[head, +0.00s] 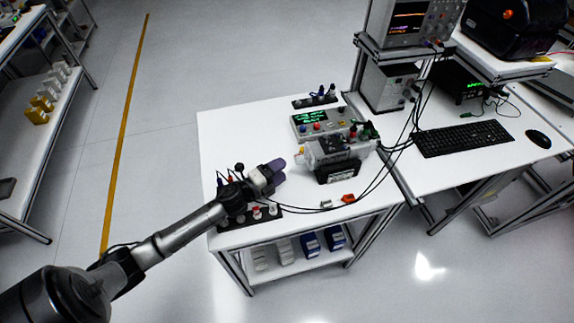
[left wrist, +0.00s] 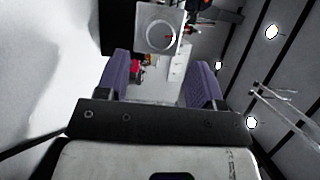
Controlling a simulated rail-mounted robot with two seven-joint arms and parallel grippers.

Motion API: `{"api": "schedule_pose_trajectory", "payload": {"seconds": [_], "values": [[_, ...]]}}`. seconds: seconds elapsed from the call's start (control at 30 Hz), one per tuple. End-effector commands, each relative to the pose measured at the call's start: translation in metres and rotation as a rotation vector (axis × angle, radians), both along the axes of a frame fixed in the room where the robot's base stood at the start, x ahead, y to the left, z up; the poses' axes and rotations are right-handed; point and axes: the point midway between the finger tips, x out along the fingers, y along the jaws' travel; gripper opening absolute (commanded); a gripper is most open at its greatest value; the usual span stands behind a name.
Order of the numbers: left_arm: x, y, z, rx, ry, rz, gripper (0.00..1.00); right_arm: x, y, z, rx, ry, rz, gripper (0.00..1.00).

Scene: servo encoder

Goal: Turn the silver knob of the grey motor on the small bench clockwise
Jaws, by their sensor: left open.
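The grey motor (head: 322,150) sits on the small white bench (head: 235,130), right of my left gripper (head: 275,173). In the left wrist view a round silver knob (left wrist: 161,37) shows on a square grey face beyond the fingers. I cannot make the knob out clearly in the head view. My left gripper has purple fingers, which also show in the left wrist view (left wrist: 160,78). They are spread apart with nothing between them, and the gripper is apart from the motor. My right gripper is not in view.
A box with a green display (head: 322,123) stands behind the motor. A black block (head: 338,173) stands in front of it. Small red and white parts (head: 348,198) and cables lie at the front. A dark rack (head: 262,213) lies below my left gripper. The bench's back left is clear.

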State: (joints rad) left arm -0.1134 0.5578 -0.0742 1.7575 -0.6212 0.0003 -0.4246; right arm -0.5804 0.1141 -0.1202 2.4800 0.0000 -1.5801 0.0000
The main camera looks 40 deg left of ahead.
Motion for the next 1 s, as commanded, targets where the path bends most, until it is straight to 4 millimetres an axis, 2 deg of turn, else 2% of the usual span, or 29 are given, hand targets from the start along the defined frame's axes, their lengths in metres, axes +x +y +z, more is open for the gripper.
{"api": "schedule_pose_trajectory", "payload": {"seconds": [0.23, 0.47, 0.6, 0.77, 0.9, 1.0], "values": [[-0.009, 0.001, 0.000, 0.000, -0.001, 0.000, 0.61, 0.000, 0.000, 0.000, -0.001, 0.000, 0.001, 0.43], [-0.008, 0.001, 0.000, 0.001, -0.001, 0.000, 0.61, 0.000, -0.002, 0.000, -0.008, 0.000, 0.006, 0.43], [-0.002, 0.005, 0.002, 0.012, -0.020, -0.001, 0.61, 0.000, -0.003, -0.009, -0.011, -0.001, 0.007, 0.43], [0.016, 0.038, 0.024, 0.140, -0.062, -0.016, 0.61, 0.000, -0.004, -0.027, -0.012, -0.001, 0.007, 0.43], [0.031, 0.087, 0.042, 0.307, -0.065, -0.012, 0.61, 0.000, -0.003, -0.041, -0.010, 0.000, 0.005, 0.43], [0.036, 0.114, 0.054, 0.420, -0.064, -0.058, 0.61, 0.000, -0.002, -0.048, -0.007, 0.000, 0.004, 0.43]]}}
